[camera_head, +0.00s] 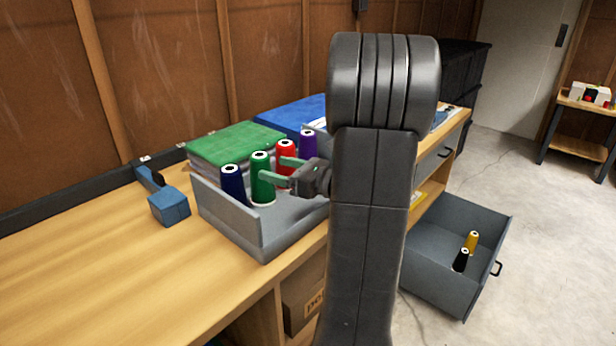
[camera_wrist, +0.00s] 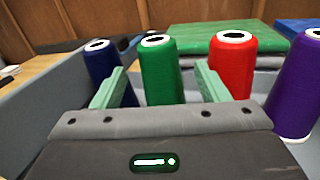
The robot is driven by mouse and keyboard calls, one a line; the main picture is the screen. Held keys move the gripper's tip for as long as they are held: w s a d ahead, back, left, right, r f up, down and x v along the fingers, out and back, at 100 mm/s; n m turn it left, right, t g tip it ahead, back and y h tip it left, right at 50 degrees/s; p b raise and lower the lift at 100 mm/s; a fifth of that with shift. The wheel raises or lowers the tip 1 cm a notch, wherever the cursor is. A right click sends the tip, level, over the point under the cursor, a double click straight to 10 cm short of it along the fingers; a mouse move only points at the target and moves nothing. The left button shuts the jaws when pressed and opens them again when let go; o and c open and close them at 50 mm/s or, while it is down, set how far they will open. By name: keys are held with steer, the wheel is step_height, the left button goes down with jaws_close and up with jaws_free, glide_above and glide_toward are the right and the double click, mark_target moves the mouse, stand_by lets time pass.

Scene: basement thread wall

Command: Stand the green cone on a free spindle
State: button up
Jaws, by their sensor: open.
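The green cone (camera_head: 262,181) stands upright in a grey open-fronted tray (camera_head: 276,239) on the wooden bench, between a navy cone (camera_head: 232,184) and a red cone (camera_head: 285,157). A purple cone (camera_head: 307,147) stands to the right of the red one. My gripper (camera_head: 278,171) is open at the green cone. In the wrist view the green cone (camera_wrist: 162,72) shows between the two pale green fingers, with a gap to each side. I see no free spindle; my arm hides part of the tray and bench.
A blue tool-like object (camera_head: 166,203) lies left of the tray. An open grey drawer (camera_head: 450,263) at lower right holds a yellow cone (camera_head: 472,241) and a black cone (camera_head: 460,260). The bench's left part is clear.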

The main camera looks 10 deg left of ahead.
mark_target(261, 164)
steer(key=v, duration=0.8)
steer(key=shift+s+d, duration=0.1)
steer(key=x, duration=1.4)
steer(key=shift+d, duration=0.2)
stand_by(0.3)
